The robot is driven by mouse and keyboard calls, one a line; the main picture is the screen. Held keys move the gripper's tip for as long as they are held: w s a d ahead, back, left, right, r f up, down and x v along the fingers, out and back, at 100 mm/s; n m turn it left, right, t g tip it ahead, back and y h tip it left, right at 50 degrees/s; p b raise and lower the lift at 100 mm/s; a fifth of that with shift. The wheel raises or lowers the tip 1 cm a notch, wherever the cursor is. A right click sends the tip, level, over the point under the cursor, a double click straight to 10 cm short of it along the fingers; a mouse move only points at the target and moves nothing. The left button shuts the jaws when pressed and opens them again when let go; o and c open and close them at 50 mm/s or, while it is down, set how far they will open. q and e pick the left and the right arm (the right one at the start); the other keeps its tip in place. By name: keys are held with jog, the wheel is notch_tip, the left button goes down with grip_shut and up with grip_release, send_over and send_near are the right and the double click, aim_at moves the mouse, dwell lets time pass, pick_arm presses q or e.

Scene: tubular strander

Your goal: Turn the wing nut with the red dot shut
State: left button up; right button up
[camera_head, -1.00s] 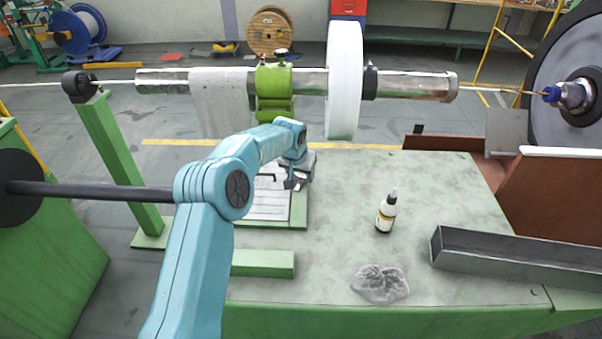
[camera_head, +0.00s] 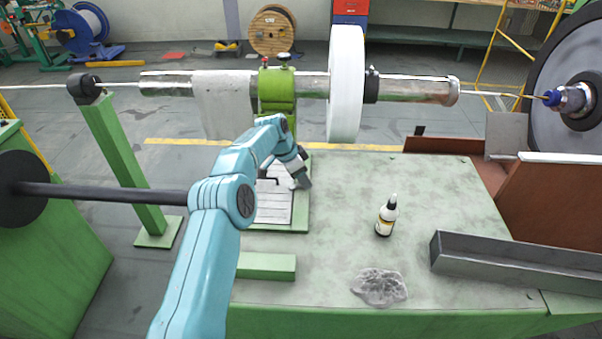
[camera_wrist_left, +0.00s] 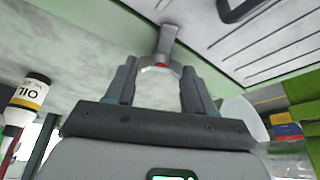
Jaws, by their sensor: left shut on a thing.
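The wing nut (camera_wrist_left: 160,69) is a grey metal piece with a red dot, seen upside down between the fingers in the left wrist view. A grey upright part of it reaches up over the pale green surface. My left gripper (camera_wrist_left: 158,74) is shut on the wing nut, one finger on each side. My right gripper is not in view.
A dropper bottle (camera_head: 386,217) stands on the green table (camera_head: 440,190), with a crumpled clear bag (camera_head: 379,287) in front. A grey steel channel (camera_head: 510,258) lies at the right. A green clamp (camera_head: 276,90) and white disc (camera_head: 345,85) sit on the shaft behind.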

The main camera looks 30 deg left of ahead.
pick_arm(q)
jog(key=shift+m, duration=0.5)
jog(key=o, duration=0.8)
jog(key=shift+o, duration=1.2)
jog(key=shift+w+d+f, duration=0.1)
jog(key=shift+w, duration=0.05)
jog(key=shift+s+r, duration=0.2)
jog(key=shift+r, duration=0.1)
jog(key=b+v, duration=0.2)
jog(key=v, duration=0.6)
notch_tip(320, 180, up, 7)
jog(key=p, duration=0.2)
send_over(292, 186)
jog(key=s+a, duration=0.2)
jog(key=s, duration=0.1)
jog(key=shift+w+d+r, duration=0.1)
jog(key=shift+w, duration=0.1)
